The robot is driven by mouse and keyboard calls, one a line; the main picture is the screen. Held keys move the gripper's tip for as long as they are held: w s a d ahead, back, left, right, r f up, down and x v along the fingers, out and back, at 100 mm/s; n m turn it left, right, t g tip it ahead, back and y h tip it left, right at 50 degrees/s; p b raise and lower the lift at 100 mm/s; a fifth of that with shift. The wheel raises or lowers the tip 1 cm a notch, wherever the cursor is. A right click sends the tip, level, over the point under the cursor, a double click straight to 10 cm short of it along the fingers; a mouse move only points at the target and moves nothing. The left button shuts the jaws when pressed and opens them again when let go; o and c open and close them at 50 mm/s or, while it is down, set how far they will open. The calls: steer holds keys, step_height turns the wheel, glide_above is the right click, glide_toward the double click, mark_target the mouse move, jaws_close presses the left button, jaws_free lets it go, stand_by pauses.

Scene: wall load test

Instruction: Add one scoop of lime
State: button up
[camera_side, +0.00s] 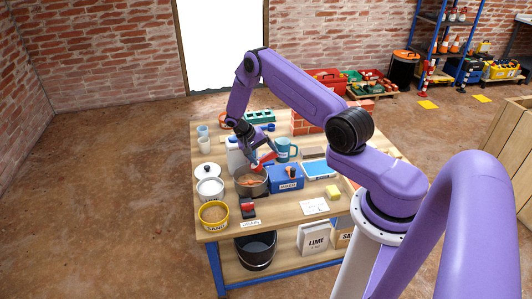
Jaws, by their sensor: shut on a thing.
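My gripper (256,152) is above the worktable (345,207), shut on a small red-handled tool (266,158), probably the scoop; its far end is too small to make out. Just below it is a metal pan (251,190) with brownish contents. To the left of the pan stands a white tub (210,189) with white powder, likely the lime; its label cannot be read. A bag marked LIME (315,240) stands on the lower shelf. I cannot tell whether the tool holds powder or touches the pan.
A yellow sand tub (213,215) stands at the front left, a white lidded pot (206,171) behind the white tub. A yellow sponge (333,192) lies right.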

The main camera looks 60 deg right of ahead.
mark_target(262, 158)
steer(key=shift+w+a+f+g+h, duration=0.4)
steer(key=shift+w+a+g+h, duration=0.2)
steer(key=shift+g+h, duration=0.35)
steer(key=shift+w+a+r+g+h, duration=0.1)
steer(key=shift+w+a+g+h, duration=0.5)
steer(key=shift+g+h, duration=0.45)
steer(key=shift+r, duration=0.1)
steer(key=shift+r, duration=2)
